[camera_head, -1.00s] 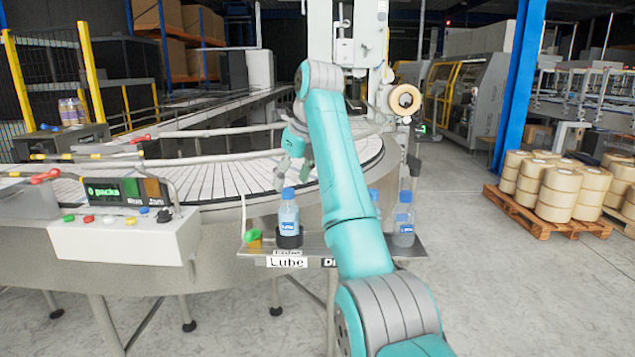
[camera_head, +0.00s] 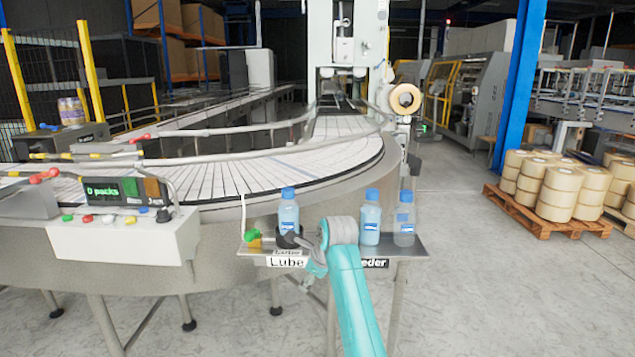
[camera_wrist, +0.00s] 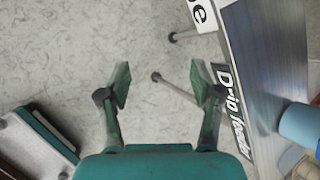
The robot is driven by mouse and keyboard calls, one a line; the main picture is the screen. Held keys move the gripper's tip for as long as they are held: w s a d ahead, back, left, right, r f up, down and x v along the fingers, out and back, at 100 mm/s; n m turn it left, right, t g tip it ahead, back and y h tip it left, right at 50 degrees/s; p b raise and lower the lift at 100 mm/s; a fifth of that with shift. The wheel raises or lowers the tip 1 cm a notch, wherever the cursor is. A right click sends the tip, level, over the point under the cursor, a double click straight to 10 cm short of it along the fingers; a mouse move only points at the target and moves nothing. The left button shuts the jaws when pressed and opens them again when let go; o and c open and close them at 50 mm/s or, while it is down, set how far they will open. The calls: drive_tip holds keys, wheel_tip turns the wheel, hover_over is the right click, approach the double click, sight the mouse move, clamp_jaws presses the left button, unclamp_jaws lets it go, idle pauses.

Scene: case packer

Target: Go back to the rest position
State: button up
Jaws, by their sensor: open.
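My gripper (camera_wrist: 160,85) is open and empty in the wrist view, its two fingers spread over the grey floor beside the shelf edge. In the head view my teal arm is lowered in front of the shelf, and the gripper is small and partly hidden by the wrist near the Lube label. A blue-capped bottle (camera_head: 289,213) stands at the left of the shelf (camera_head: 408,246), by a dark round holder. Two more blue-capped bottles, one at the middle (camera_head: 370,218) and one at the right (camera_head: 404,219), stand upright on the shelf.
The curved conveyor (camera_head: 300,170) lies behind the shelf. A control box (camera_head: 125,236) with coloured buttons and a "0 packs" display (camera_head: 115,191) is at the left. A pallet (camera_head: 545,215) of rolls stands on the right. The floor (camera_head: 480,290) at front right is clear.

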drive_tip(key=s+d+f+n+t, duration=0.15)
drive_tip(key=s+f, duration=0.25)
drive_tip(key=f, duration=0.4)
drive_tip(key=s+d+f+n, duration=0.2)
drive_tip(key=s+d+f, duration=0.1)
drive_tip(key=f, duration=0.4)
drive_tip(key=s+d+f+n+t, duration=0.15)
drive_tip(key=s+f, duration=0.25)
drive_tip(key=f, duration=0.4)
drive_tip(key=s+d+f+n+t+h, duration=0.1)
drive_tip(key=s+d+f+n, duration=0.3)
drive_tip(key=s, duration=0.7)
drive_tip(key=s+d+f+n+t, duration=0.15)
drive_tip(key=s+d+f, duration=0.35)
drive_tip(key=s, duration=0.6)
drive_tip(key=s+d+r+n+t+h, duration=0.1)
drive_tip(key=s+d+r+n, duration=0.15)
drive_tip(key=s, duration=0.85)
drive_tip(key=s+d+r+n+t+h, duration=0.15)
drive_tip(key=s+n, duration=0.25)
drive_tip(key=s, duration=0.7)
drive_tip(key=s+d+r+n+t, duration=0.1)
drive_tip(key=s+r+n, duration=0.4)
drive_tip(key=s+r, duration=0.9)
wheel_tip(320, 180, up, 3)
drive_tip(key=shift+f+n, duration=0.1)
drive_tip(key=shift+n, duration=0.2)
